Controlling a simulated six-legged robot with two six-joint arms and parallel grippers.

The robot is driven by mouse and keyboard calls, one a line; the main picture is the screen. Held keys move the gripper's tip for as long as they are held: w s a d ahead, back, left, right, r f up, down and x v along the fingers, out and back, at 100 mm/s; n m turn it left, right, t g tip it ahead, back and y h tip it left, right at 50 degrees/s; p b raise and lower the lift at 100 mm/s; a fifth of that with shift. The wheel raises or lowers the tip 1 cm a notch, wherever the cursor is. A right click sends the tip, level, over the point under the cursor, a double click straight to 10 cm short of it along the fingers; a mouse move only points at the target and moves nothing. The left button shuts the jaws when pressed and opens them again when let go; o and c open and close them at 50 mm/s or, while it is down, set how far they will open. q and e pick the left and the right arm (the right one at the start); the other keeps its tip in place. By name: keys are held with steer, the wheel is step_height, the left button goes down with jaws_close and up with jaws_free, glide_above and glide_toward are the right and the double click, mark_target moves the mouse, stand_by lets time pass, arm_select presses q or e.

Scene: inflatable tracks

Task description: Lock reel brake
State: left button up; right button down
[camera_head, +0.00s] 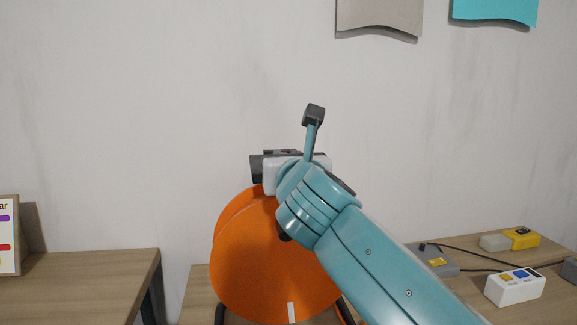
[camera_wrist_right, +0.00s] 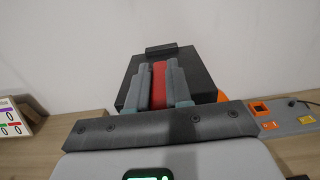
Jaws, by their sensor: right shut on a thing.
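The orange reel (camera_head: 262,262) stands upright on the wooden table in the head view, with a white mark low on its face. My right arm crosses in front of its right side. A dark block (camera_head: 257,168) shows at the reel's top, beside my white gripper body. In the right wrist view, my right gripper (camera_wrist_right: 158,72) has its two grey fingers shut on a red lever (camera_wrist_right: 158,83), one finger on each side. The lever lies in front of a black housing (camera_wrist_right: 190,63). Its lower end is hidden. My left gripper is not in view.
A white switch box (camera_head: 515,288), a yellow-and-grey block (camera_head: 523,238) and a grey box with a black cable (camera_head: 436,259) lie on the right of the table. A separate table (camera_head: 80,285) with a framed board (camera_head: 8,237) is at left.

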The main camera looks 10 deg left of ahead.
steer(key=shift+f, duration=0.1)
stand_by(0.3)
steer(key=c, duration=1)
jaws_free()
steer(key=shift+c, duration=0.2)
